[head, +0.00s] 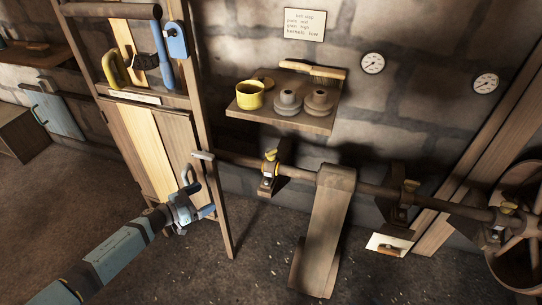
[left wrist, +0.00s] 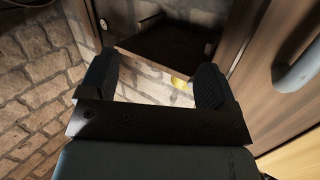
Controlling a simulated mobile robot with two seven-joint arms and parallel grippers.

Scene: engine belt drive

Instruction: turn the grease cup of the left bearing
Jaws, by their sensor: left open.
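The left bearing (head: 268,184) sits on the shaft under the shelf, with a yellow grease cup (head: 271,157) on top. My left gripper (head: 201,201) is open and empty, left of the bearing and apart from it, in front of the wooden cabinet. In the left wrist view, its two dark fingers (left wrist: 154,84) are spread with nothing between them up close. My right gripper is not in view.
A shelf (head: 282,116) above the shaft (head: 370,188) holds a yellow mug (head: 250,95) and grey pots. A flat belt (head: 325,230) hangs from the shaft. Two more bearings with yellow cups stand farther right. The cabinet (head: 165,160) has a handle near my gripper.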

